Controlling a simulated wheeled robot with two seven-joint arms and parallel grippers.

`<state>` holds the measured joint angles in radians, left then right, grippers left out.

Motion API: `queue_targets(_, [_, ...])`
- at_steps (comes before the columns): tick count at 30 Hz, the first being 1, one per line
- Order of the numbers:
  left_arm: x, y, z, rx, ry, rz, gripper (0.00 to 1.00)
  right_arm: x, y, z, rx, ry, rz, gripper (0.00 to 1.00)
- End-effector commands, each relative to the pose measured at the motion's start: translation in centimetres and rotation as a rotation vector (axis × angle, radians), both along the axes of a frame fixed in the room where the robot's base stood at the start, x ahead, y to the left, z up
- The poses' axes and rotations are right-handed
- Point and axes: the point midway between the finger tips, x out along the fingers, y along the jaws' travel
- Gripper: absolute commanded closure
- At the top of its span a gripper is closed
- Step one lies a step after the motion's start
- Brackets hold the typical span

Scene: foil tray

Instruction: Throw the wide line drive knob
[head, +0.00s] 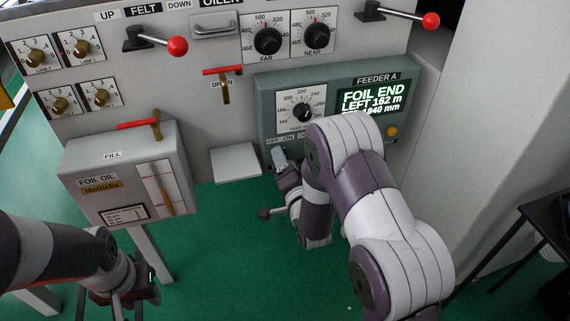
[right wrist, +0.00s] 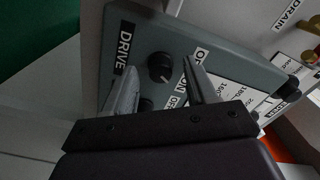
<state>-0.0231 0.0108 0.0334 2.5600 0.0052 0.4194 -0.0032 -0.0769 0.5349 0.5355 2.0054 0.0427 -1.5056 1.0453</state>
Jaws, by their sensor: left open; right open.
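In the right wrist view, a round black knob (right wrist: 160,67) with a pale pointer mark sits on the grey-green panel (right wrist: 215,45) beside the DRIVE label. A second dark knob (right wrist: 146,104) lies partly behind my gripper. Legends for both are partly hidden, so I cannot tell which is the wide line knob. My right gripper (right wrist: 163,75) is open, its fingers on either side of the first knob; contact cannot be told. In the head view, my right gripper (head: 281,166) is at the panel's lower left, covering the knobs. My left gripper (head: 132,300) is open and empty.
The FEEDER A panel (head: 263,92) carries a feed dial (head: 302,112) and a lit display (head: 374,98). A red DRAIN lever (head: 223,73) is to its left. A FILL box (head: 120,165) stands at left. A grey plate (head: 236,162) juts out below.

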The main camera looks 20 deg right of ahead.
Motion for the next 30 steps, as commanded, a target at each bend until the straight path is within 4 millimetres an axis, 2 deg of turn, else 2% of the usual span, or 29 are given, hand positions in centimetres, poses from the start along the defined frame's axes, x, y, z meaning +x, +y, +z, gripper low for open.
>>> queue_targets(7, [0.0,0.0,0.0,0.0,0.0,0.0,0.57,0.18,0.0,0.01,-0.001,0.001,0.0,0.43])
queue_targets(8, [0.0,0.0,0.0,0.0,0.0,0.0,0.57,0.18,0.0,0.01,-0.001,0.001,0.0,0.47])
queue_targets(12, [0.0,0.0,0.0,0.0,0.0,0.0,0.57,0.17,0.0,0.01,-0.001,0.001,0.0,0.92])
queue_targets(13, [0.0,0.0,0.0,0.0,0.0,0.0,0.57,0.17,0.0,0.01,-0.001,0.001,0.0,1.0])
queue_targets(23, [0.0,0.0,-0.01,0.0,0.0,0.0,0.57,0.16,-0.01,0.02,-0.036,0.0,-0.001,0.99])
queue_targets(30, [0.01,0.0,0.0,0.0,0.0,0.0,0.57,0.15,-0.01,0.03,-0.175,-0.005,-0.001,0.99])
